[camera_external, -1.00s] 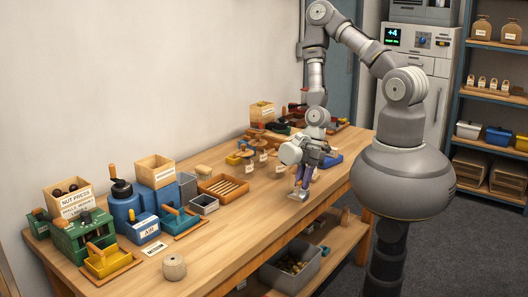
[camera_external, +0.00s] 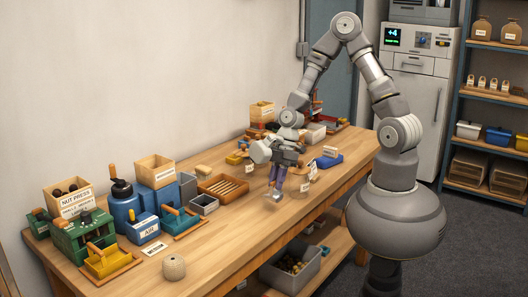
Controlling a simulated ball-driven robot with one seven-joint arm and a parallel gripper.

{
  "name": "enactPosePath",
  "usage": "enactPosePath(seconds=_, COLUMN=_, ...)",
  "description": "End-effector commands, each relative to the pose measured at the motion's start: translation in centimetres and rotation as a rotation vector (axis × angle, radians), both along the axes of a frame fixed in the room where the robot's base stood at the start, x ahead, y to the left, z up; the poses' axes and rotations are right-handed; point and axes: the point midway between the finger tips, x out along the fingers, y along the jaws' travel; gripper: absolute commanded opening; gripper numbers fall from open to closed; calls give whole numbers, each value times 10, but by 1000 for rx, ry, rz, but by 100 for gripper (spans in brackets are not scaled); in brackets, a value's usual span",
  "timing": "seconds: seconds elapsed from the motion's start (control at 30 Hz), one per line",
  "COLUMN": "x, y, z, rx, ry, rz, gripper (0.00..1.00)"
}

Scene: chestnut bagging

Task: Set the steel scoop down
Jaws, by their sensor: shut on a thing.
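My gripper (camera_external: 277,180) is over the middle of the wooden workbench (camera_external: 225,230), pointing down. It is shut on the steel scoop (camera_external: 274,196), a small shiny piece below the fingers. The scoop is low, close to the bench top; I cannot tell whether it touches the wood. My fingers hide most of its handle.
Small labelled cards (camera_external: 305,187) and a blue tray (camera_external: 330,160) are to the right. A twine roll (camera_external: 174,267) stands at the front left.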

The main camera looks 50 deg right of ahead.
Motion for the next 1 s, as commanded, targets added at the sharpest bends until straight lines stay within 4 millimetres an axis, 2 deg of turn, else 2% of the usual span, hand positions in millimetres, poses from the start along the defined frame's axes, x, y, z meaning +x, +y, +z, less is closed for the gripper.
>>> enactPosePath(seconds=0.1, x=29, y=16, z=-6, rx=1, ry=-3, rz=2, gripper=0)
enactPosePath(seconds=0.3, x=63, y=31, z=-7, rx=0, ry=-1, rz=1, gripper=0)
enactPosePath(seconds=0.43, x=68, y=34, z=-12, rx=0, ry=0, rz=0, gripper=0)
enactPosePath(seconds=0.63, x=67, y=33, z=-44, rx=-1, ry=1, rz=0, gripper=0)
enactPosePath(seconds=1.0, x=67, y=33, z=-47, rx=-1, ry=0, rz=0, gripper=0)
